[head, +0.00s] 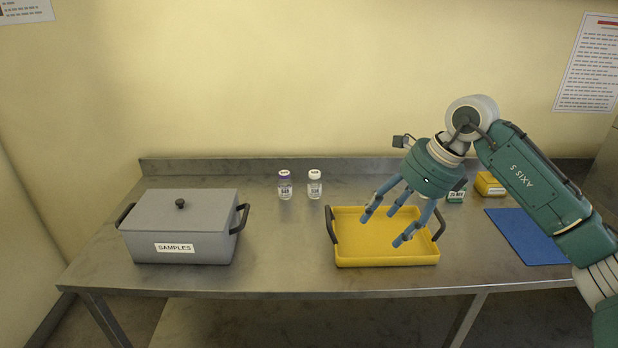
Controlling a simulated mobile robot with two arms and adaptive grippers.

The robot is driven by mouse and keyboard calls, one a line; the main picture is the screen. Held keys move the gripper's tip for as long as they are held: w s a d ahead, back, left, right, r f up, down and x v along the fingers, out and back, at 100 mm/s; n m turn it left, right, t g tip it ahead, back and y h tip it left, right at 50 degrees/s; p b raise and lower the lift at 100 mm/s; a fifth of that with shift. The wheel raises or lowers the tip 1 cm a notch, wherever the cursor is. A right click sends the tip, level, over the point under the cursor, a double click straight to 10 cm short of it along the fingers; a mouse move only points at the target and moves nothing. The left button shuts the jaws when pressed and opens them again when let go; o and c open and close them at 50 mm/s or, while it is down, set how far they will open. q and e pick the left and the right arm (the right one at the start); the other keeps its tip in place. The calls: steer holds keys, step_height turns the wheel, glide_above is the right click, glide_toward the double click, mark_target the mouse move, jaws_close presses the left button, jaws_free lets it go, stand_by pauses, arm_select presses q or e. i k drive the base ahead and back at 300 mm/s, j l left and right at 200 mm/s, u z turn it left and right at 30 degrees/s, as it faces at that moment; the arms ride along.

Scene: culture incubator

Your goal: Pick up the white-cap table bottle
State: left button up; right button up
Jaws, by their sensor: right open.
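The white-cap bottle (315,185) stands upright near the back of the steel table, clear with a white label. My left gripper is not in view.
The yellow tray (388,261) with dark handles stands in front and right of the bottles. A grey lidded SAMPLES box (180,247) is at left. A low backsplash runs behind.

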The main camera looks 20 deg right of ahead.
mark_target(314, 180)
steer(key=i, duration=1.5)
